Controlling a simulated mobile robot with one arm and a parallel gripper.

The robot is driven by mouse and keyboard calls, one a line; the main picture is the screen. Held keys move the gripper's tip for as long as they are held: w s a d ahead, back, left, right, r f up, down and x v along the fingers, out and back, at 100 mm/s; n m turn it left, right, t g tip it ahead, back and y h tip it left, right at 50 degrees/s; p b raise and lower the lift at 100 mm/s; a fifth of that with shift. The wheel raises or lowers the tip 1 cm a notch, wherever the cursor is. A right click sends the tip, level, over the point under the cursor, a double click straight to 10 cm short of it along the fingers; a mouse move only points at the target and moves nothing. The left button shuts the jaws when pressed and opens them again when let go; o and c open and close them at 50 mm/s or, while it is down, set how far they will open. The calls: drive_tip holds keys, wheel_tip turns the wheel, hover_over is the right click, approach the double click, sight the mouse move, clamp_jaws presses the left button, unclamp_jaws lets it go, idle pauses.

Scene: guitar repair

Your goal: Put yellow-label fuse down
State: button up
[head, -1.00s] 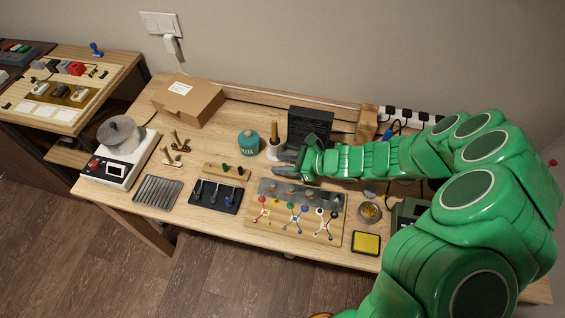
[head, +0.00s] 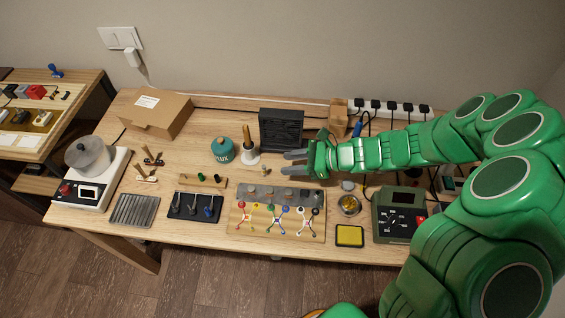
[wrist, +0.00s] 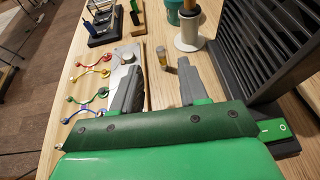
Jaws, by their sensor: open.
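The yellow-label fuse (wrist: 162,56) is a small cylinder with a yellowish body. It stands upright on the wooden table in the wrist view, just beyond the gap between my fingertips. In the head view a small upright piece that looks like it (head: 265,170) stands left of my fingers. My gripper (head: 286,163) is open, low over the table, with both grey fingers apart. In the wrist view my gripper (wrist: 159,68) has nothing between its fingers. The fuse's label is too small to read.
A black louvred box (head: 281,128) and a soldering iron in a white stand (head: 249,153) are close behind the fuse. A board with coloured connectors (head: 277,227) lies in front. A teal canister (head: 222,150) stands to the left, a green meter (head: 398,216) to the right.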

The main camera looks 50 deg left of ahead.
drive_tip(key=shift+w+d+r, duration=0.25)
drive_tip(key=shift+w+d, duration=0.1)
drive_tip(key=shift+d, duration=0.1)
